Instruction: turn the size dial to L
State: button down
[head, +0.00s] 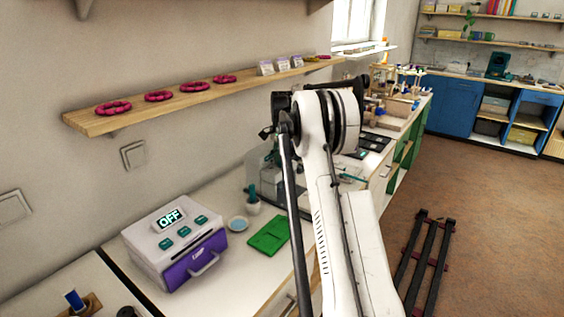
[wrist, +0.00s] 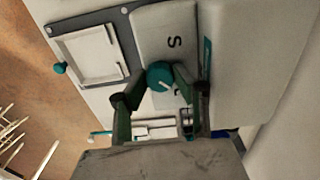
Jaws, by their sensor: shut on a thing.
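The size dial (wrist: 160,75) is a round teal knob on a pale panel in the wrist view. My gripper (wrist: 162,80) is shut on it, with one finger on each side. A white pointer line on the dial points down and to the right in the picture. A dark letter S (wrist: 175,42) is on the panel above the dial. Part of another mark shows below the dial, mostly hidden by a finger. In the head view my arm hides the gripper and the dial.
A framed pale tray (wrist: 92,55) lies left of the dial in the wrist view. In the head view, a white and purple machine (head: 175,240) reading OFF and a green board (head: 268,236) stand on the counter. A wooden shelf (head: 95,122) runs along the wall above.

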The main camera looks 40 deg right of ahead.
aim_at(282, 161)
dwell(0.4)
jog(key=c, duration=1.4)
grip_release()
notch_tip(282, 161, up, 12)
jog(key=shift+r, duration=0.1)
